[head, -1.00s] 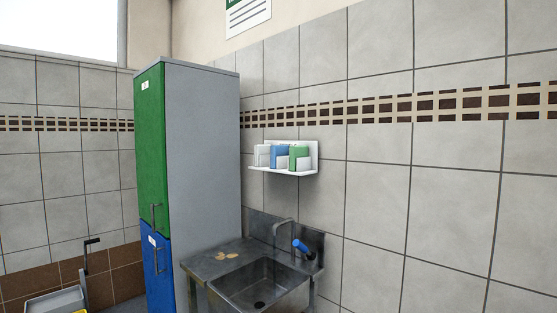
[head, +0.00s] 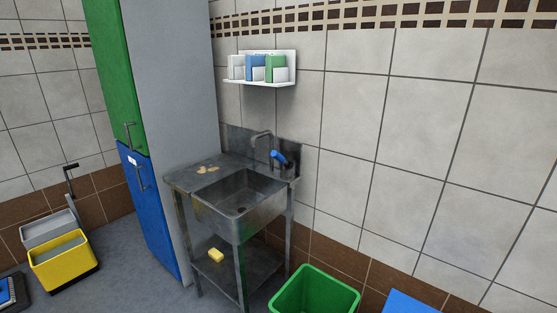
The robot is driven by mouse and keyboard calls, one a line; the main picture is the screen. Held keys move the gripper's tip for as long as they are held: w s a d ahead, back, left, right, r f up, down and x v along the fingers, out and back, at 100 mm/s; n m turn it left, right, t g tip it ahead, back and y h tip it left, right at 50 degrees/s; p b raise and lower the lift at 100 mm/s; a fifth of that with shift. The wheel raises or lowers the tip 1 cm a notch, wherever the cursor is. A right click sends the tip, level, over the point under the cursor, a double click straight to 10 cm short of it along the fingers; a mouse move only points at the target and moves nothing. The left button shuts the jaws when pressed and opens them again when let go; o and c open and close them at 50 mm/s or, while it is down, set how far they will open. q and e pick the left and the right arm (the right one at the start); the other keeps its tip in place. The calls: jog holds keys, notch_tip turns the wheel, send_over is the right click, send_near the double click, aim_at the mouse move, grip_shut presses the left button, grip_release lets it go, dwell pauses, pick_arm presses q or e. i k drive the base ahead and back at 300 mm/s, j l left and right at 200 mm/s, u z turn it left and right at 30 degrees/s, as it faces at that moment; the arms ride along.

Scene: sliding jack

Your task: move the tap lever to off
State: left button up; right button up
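The tap lever (head: 279,157) is blue and sits at the right of the metal sink, by the back splash panel. It tilts up toward the left. I cannot tell whether water runs. Neither of my grippers is in view.
A tall green and blue cabinet (head: 165,120) stands left of the sink. A green bin (head: 315,292) stands on the floor at the front right. A yellow mop bucket (head: 62,262) is at the left. A wall shelf (head: 258,84) hangs above the sink.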

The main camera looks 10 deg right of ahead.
aim_at(288, 165)
jog(key=i+j+z, duration=0.55)
jog(key=j, duration=0.35)
jog(key=i+j+z, duration=0.4)
jog(key=j, duration=0.35)
jog(key=i+j+z, duration=0.15)
jog(key=j, duration=0.25)
jog(key=i+j+z, duration=0.2)
jog(key=j, duration=0.2)
jog(key=j+z, duration=0.2)
jog(key=j, duration=0.2)
